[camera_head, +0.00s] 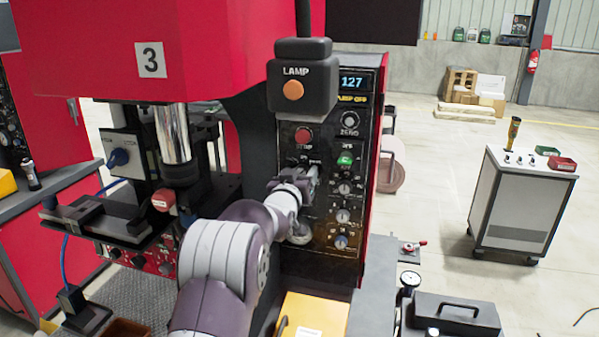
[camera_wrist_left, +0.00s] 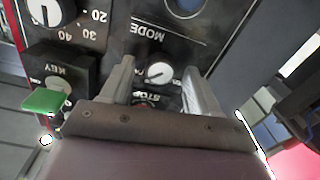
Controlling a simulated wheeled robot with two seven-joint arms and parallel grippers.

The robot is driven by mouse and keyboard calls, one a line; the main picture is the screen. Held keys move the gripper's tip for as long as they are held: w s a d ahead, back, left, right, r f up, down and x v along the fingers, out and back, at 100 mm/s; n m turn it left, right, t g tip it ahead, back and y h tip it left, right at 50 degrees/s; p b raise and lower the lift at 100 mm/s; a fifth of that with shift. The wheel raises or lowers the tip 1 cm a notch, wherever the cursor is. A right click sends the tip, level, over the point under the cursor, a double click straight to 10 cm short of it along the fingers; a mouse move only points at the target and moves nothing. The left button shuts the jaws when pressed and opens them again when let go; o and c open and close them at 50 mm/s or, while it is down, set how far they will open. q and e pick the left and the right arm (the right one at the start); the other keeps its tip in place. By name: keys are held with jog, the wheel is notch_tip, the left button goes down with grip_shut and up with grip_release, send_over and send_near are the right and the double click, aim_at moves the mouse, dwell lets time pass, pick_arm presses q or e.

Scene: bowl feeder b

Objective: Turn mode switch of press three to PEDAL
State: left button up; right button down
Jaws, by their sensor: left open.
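Press three, red with a "3" plate (camera_head: 152,60), stands at the left with its dark control panel (camera_head: 357,130) facing me. In the left wrist view the panel is upside down, and a small white-pointered knob (camera_wrist_left: 159,72) sits beside the word MODE. My left gripper (camera_wrist_left: 158,84) is open, its two fingers on either side of this knob, with no clear grip on it. In the head view my left gripper (camera_head: 312,174) is at the panel's left part and hides the mode switch. The pointer's exact setting is too small to read. My right gripper is out of view.
A hanging LAMP box (camera_head: 302,82) juts out above the gripper. A green-tagged key (camera_wrist_left: 42,100) sticks out near the left finger in the wrist view. Other knobs (camera_head: 343,215) line the panel. A yellow box (camera_head: 313,315) is below. A grey cart (camera_head: 522,200) stands right on open floor.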

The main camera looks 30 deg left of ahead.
pick_arm(q)
jog(key=c, duration=1)
jog(key=shift+c, duration=0.2)
jog(key=shift+n, duration=0.3)
jog(key=n, duration=0.2)
jog(key=shift+n, duration=0.4)
jog(key=n, duration=0.4)
jog(key=shift+n, duration=0.3)
jog(key=n+p, duration=0.2)
jog(key=n, duration=0.3)
jog(key=shift+f+n+p, duration=0.1)
jog(key=shift+n+p, duration=0.7)
jog(key=shift+n, duration=1.5)
